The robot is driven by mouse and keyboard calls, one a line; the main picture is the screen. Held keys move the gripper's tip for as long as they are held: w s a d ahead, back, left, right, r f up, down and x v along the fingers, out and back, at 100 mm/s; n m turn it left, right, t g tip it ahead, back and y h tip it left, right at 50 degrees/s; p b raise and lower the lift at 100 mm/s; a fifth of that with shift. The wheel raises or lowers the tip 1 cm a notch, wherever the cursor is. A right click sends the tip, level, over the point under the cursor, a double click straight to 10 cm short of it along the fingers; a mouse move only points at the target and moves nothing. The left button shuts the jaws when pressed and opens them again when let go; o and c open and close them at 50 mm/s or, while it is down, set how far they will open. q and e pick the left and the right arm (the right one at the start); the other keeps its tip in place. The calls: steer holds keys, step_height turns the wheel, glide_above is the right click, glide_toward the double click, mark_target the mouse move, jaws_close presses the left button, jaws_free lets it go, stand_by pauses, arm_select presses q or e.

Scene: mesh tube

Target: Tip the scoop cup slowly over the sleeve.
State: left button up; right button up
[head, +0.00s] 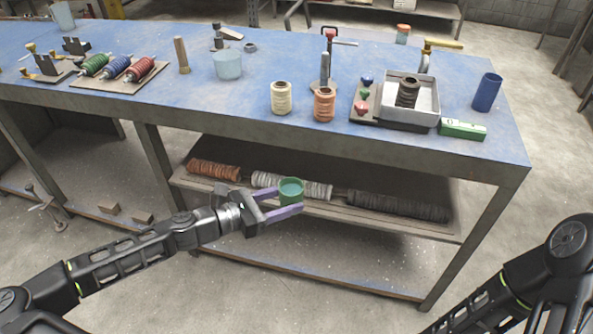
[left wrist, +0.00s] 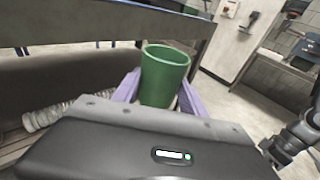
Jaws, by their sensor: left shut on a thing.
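My left gripper (head: 292,200) is shut on a green cup (head: 291,188), most likely the scoop cup, with one purple finger on each side. The cup is held about upright in front of the bench, below the tabletop edge. It also shows in the left wrist view (left wrist: 164,78); what is inside cannot be made out. A dark ribbed tube (head: 408,91), probably the sleeve, stands upright in a grey tray (head: 409,120) at the right of the bench, up and away from the cup. My right arm shows at the lower right; its gripper is out of the head view.
The blue bench (head: 230,101) holds a cream spool (head: 281,98), a copper spool (head: 324,104), a clear cup (head: 228,64), a blue cup (head: 487,92) and a green box (head: 463,129). Coils lie on the shelf below, behind the gripper. The bench front edge is above the held cup.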

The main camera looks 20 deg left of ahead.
mark_target(290, 182)
arm_select(q)
steer(key=w+n+t+y, duration=0.1)
steer(key=w, duration=0.1)
steer(key=w+r+n+t+y, duration=0.1)
steer(key=w+y, duration=0.1)
steer(key=w+d+r+n+t+y, duration=0.1)
steer(key=w+n, duration=0.1)
steer(key=shift+w+y, duration=0.2)
steer(key=shift+y, duration=0.1)
steer(key=r+n+y, duration=0.1)
steer(key=y, duration=0.1)
steer(key=w+a+r+n+t+y, duration=0.1)
steer(key=n+y, duration=0.1)
steer(key=r+n+y, duration=0.1)
steer(key=y, duration=0.1)
steer(key=shift+w+a+n+t+y, duration=0.25)
steer(key=shift+a+n+t+y, duration=0.05)
steer(key=shift+a+n+t, duration=0.1)
